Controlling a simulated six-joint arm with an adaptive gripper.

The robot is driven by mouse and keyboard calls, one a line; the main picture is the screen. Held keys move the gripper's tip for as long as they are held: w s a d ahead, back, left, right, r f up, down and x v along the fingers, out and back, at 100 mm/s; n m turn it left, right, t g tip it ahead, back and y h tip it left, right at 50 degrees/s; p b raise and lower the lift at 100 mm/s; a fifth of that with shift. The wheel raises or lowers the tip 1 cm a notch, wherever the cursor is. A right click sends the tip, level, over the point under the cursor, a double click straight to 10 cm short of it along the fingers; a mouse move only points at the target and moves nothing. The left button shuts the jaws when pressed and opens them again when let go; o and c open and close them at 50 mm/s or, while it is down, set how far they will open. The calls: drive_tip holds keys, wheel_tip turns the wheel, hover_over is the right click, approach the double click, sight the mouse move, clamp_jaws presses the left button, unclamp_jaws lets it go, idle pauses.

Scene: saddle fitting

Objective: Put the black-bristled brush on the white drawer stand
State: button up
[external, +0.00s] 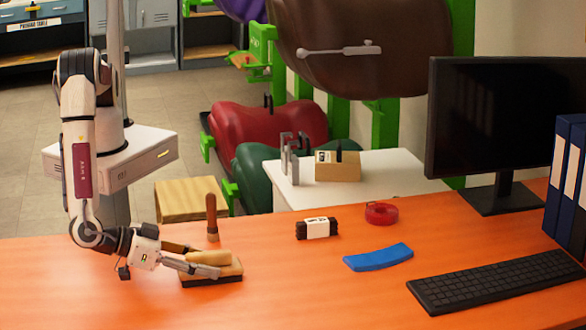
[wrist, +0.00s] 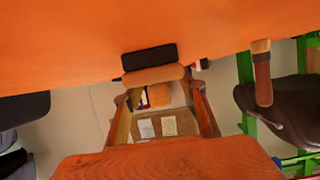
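The black-bristled brush (external: 212,258) has a tan wooden body and rests bristles down on the orange table, left of centre. In the wrist view the brush (wrist: 150,75) shows at the fingertips, its dark bristles beyond the tan body. My gripper (external: 203,261) is low over the table with its fingers spread at the brush. The wrist view shows the fingers (wrist: 160,97) wide apart, near the ends of the body; I cannot tell whether they touch it. The white drawer stand (external: 395,172) is behind the table, with its white top visible and its front hidden.
A cardboard box (external: 338,167) and a grey metal piece (external: 291,158) occupy the stand's left part; its right part is clear. On the orange table (external: 300,290) are an upright wooden-handled tool (external: 211,217), a dark bundle (external: 317,228), red tape (external: 381,212), a blue piece (external: 378,257) and a keyboard (external: 495,281).

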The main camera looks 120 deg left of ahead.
sight(203, 253)
drive_tip(key=c, duration=0.4)
drive_tip(key=shift+r, duration=0.1)
drive_tip(key=shift+r, duration=4.95)
